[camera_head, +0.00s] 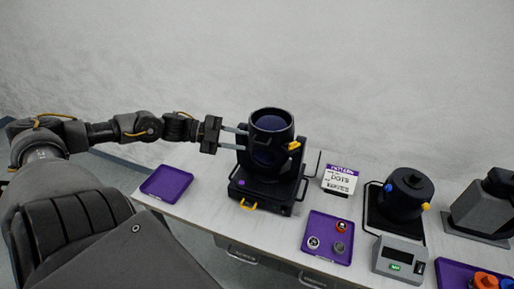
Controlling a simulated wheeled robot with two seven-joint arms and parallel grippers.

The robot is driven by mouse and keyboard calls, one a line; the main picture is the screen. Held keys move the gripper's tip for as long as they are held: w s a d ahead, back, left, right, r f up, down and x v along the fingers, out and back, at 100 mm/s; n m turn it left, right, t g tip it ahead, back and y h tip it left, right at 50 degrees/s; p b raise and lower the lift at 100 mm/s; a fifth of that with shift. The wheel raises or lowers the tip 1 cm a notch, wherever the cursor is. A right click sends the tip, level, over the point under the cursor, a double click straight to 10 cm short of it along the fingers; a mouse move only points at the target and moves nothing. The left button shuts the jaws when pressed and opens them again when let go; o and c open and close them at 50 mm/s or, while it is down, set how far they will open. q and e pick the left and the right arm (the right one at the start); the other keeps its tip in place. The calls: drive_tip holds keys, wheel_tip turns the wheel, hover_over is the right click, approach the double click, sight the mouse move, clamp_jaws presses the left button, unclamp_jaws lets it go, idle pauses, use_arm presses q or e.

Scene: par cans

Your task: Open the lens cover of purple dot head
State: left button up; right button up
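The purple dot head (268,156) is a dark, round par can on a black base on the table, with a purple dot (241,182) low on the base's front left. A dark rim surrounds its bluish-purple front, and a yellow tab (294,146) sticks out on its right side. I cannot tell clearly how its lens cover stands. My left gripper (246,139) reaches in from the left at the can's left side. Its two fingers are apart, one above the other, with tips at or very near the can. Whether anything is between them is hidden. My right gripper is not in view.
An empty purple tray (167,184) lies left of the head. Another purple tray (318,256) with several small round parts lies front right. A label card (340,179) stands behind it. Farther right are a second dark can (407,193), a grey box with a display (400,258) and another fixture (483,211).

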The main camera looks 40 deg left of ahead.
sight(257, 143)
use_arm(q)
drive_tip(key=shift+w+d+f, duration=0.15)
drive_tip(key=shift+w+d, duration=0.2)
drive_tip(key=shift+w, duration=0.05)
drive_tip(key=shift+b+x, duration=0.75)
drive_tip(key=shift+x, duration=0.4)
drive_tip(key=shift+w+d, duration=0.2)
drive_tip(key=shift+d, duration=0.15)
drive_tip(key=shift+p+x, duration=0.3)
drive_tip(key=shift+x, duration=0.55)
drive_tip(key=shift+f, duration=0.1)
clamp_jaws()
